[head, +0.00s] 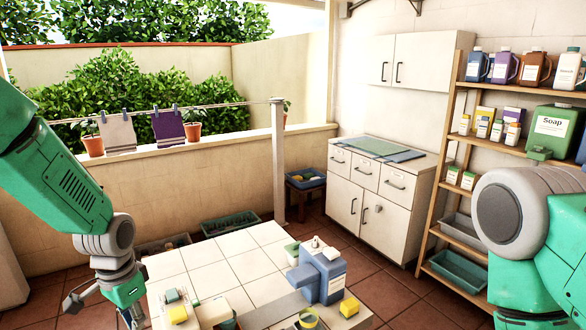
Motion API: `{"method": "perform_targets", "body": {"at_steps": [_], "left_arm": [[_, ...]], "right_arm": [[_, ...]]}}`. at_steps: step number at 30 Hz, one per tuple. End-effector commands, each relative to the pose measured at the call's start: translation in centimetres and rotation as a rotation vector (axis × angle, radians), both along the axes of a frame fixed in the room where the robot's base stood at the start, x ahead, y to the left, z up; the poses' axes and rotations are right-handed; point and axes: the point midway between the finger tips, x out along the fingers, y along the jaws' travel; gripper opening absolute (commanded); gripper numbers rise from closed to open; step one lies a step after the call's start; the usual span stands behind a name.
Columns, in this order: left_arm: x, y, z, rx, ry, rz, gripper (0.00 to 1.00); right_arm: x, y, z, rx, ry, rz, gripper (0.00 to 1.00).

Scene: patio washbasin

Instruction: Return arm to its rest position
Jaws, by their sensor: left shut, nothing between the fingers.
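My left gripper (128,318) hangs at the lower left, at the end of the green and grey left arm, beside the left edge of the white tiled table (247,268). It is shut and empty, and its fingertips run close to the bottom edge of the picture. My right arm shows at the right edge, bent in front of the shelf; its gripper is out of view.
A white cabinet (379,189) and a wooden shelf (447,157) with bottles stand behind. The table's back middle is clear.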

Motion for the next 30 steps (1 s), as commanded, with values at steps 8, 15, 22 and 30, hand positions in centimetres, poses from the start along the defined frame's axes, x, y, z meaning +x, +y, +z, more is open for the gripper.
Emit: {"method": "perform_targets", "body": {"at_steps": [8,15,22,30], "left_arm": [[-2.4,-0.7,-6.2,-0.004,0.001,0.044,0.0],[-7.0,-1.6,-13.8,-0.009,-0.005,0.113,0.0],[-16.2,-2.7,-25.4,-0.011,-0.007,0.242,0.0],[-27.5,-3.2,-33.1,-0.006,-0.036,0.4,0.0]], "right_arm": [[0.1,0.0,-2.2,0.0,-0.001,0.0,0.4],[0.0,0.0,-5.0,0.0,-0.001,0.0,0.4],[0.0,0.0,-10.3,0.0,0.0,0.0,0.4],[0.0,0.0,-15.7,0.0,0.0,0.0,0.4]]}}
